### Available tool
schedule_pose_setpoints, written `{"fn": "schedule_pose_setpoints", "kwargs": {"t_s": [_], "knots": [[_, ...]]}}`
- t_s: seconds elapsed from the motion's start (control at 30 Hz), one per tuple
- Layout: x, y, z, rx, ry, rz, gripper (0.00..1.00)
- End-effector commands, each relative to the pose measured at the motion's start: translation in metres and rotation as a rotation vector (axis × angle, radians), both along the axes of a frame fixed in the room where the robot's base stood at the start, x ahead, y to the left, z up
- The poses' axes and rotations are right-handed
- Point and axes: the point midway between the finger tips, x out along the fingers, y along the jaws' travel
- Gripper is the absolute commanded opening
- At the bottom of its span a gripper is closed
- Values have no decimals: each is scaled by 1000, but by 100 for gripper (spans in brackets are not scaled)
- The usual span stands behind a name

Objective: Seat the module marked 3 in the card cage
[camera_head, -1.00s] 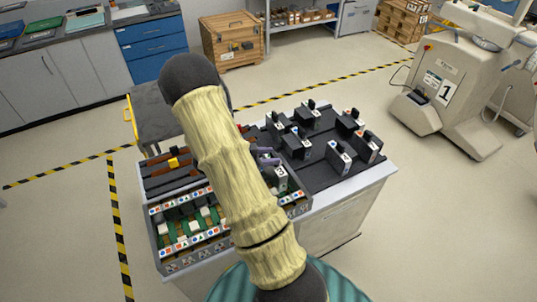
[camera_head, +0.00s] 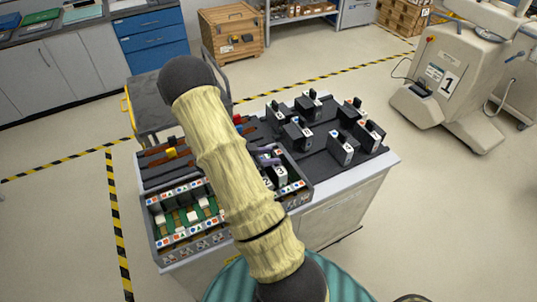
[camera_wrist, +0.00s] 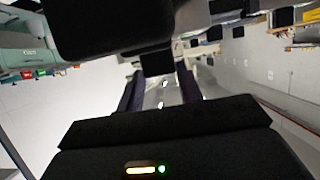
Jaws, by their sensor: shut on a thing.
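The card cage (camera_head: 150,228) is an open grey box at the cart's front left, with green boards inside and rows of coloured symbol labels along its rims. In the wrist view the fingers (camera_wrist: 160,92) flank a pale gap, with dark shapes around.
Several dark modules with white labels, such as one at the right (camera_head: 341,148), stand on the cart's black top (camera_head: 318,170). A tray with brown strips and a yellow block (camera_head: 171,153) lies behind the cage. Another dark cart (camera_head: 150,105) stands behind.

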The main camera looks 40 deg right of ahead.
Motion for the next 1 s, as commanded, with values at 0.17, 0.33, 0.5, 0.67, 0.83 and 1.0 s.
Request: {"fn": "schedule_pose_setpoints", "kwargs": {"t_s": [0.17,0.33,0.5,0.67,0.83,1.0], "knots": [[0,0,-11,-2,0,0,0],[0,0,-18,-2,0,0,0],[0,0,-21,-2,0,0,0],[0,0,-20,-2,0,0,0],[0,0,-20,-2,0,0,0],[0,0,-22,-2,0,0,0]]}}
